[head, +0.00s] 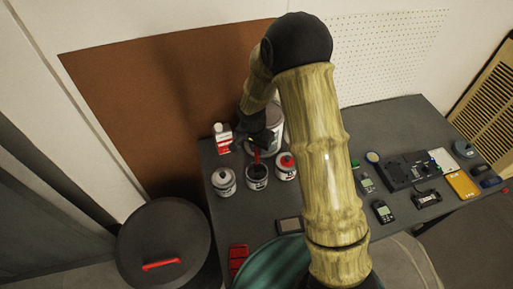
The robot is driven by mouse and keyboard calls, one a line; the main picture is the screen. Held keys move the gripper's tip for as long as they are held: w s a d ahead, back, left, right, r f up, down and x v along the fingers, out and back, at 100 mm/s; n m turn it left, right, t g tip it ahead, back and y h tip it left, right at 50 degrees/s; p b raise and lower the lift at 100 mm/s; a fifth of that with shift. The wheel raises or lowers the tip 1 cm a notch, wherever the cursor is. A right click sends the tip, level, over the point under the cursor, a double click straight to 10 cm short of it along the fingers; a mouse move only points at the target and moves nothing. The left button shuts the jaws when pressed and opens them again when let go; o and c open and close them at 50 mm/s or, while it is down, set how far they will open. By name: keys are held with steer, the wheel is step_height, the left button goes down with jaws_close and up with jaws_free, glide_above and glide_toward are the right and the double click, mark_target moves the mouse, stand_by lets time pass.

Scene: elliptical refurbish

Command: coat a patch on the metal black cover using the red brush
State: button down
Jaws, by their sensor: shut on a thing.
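My gripper (258,140) is above the table's left part, partly hidden by its own dark body. It is shut on the red brush (257,157), which points down. The brush's lower end is at the mouth of an open can with dark contents (257,184); its bristles are hidden, so I cannot tell how deep they are. A round black cover (190,225), which looks like the metal black cover, is at the lower left, apart from the brush. A red bar-shaped piece (161,265) is on its front part. I see no clear coated patch on it.
The grey table (330,125) holds a lidded can (224,182), a red-topped can (286,167), a red-and-white bottle (222,138) and a larger can behind the gripper. Several electronic devices (405,170) fill the right side. A brown board (150,95) stands behind.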

steer(key=shift+r+p, duration=1.8)
steer(key=shift+r, duration=1.2)
steer(key=shift+f, duration=0.1)
